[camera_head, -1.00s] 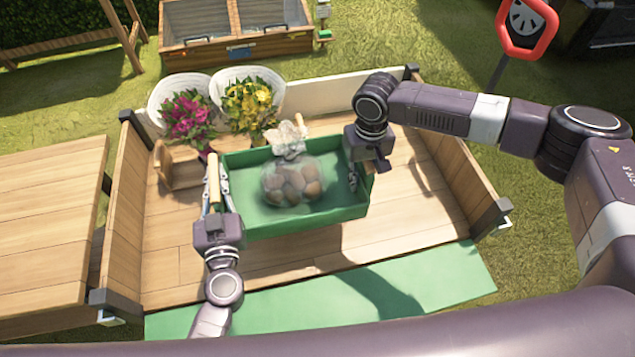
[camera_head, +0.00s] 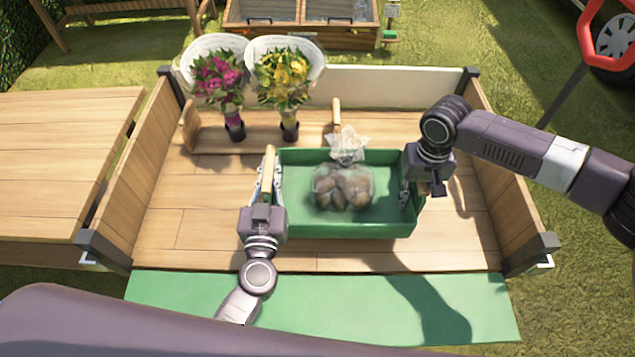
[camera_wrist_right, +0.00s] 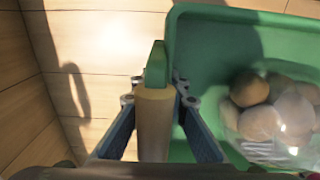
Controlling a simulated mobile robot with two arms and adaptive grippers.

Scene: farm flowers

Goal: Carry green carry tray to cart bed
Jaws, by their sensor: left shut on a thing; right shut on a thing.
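The green carry tray (camera_head: 300,229) is over the wooden cart bed (camera_head: 200,225), between its side walls. I cannot tell whether its base touches the boards. A clear bag of brown round produce (camera_head: 343,188) lies inside; the tray also shows in the right wrist view (camera_wrist_right: 215,60). My left gripper (camera_head: 269,185) is shut on the tray's left handle (camera_head: 268,165). My right gripper (camera_head: 411,192) is shut on the right handle, which shows between its fingers in the right wrist view (camera_wrist_right: 155,115).
Two wrapped bouquets, pink (camera_head: 218,80) and yellow (camera_head: 284,80), stand in a wooden rack (camera_head: 192,128) behind the tray. A green mat (camera_head: 300,300) lies along the front.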

